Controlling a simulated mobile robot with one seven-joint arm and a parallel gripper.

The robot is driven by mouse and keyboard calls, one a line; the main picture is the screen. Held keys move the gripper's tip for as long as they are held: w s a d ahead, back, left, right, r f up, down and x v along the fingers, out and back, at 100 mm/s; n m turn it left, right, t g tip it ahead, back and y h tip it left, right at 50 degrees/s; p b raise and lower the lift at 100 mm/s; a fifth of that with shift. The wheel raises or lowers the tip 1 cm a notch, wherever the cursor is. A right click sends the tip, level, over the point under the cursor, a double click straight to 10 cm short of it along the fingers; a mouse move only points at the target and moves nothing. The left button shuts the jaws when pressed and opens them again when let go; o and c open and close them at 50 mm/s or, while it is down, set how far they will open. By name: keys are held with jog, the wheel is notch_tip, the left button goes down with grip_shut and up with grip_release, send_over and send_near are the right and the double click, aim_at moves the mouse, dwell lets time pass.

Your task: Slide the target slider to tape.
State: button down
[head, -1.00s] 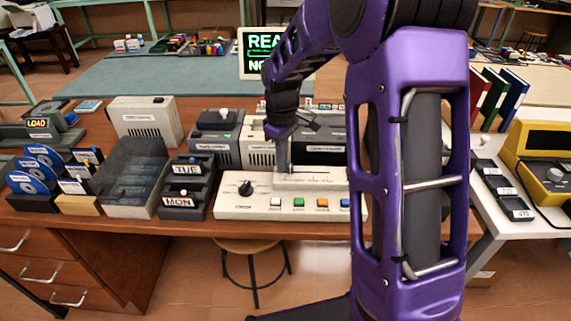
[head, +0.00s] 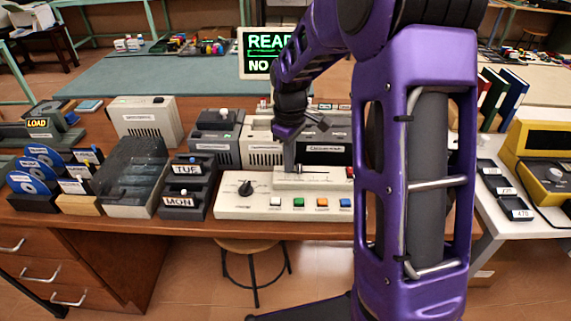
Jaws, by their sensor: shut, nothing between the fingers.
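A beige control box (head: 262,207) stands on the wooden table in the head view. It has a black knob and a row of coloured buttons. A raised strip (head: 320,182) at its back carries a thin dark slot running left to right. My gripper (head: 289,168) points down at the left part of this strip, with its tips at or just above the slot. It looks shut, with nothing held. The slider's handle is not clearly visible; it may be hidden by my fingers. The tape mark cannot be made out.
Grey boxes (head: 324,153) stand close behind the control box. Tray units marked TUE and MON (head: 185,203) stand at its left. A partly hidden screen (head: 254,63) is behind my arm. My purple arm covers the control box's right end.

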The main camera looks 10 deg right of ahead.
jog(key=shift+a, duration=0.25)
notch_tip(320, 180, up, 7)
jog(key=p, duration=0.6)
dwell(0.3)
jog(key=shift+w, duration=0.1)
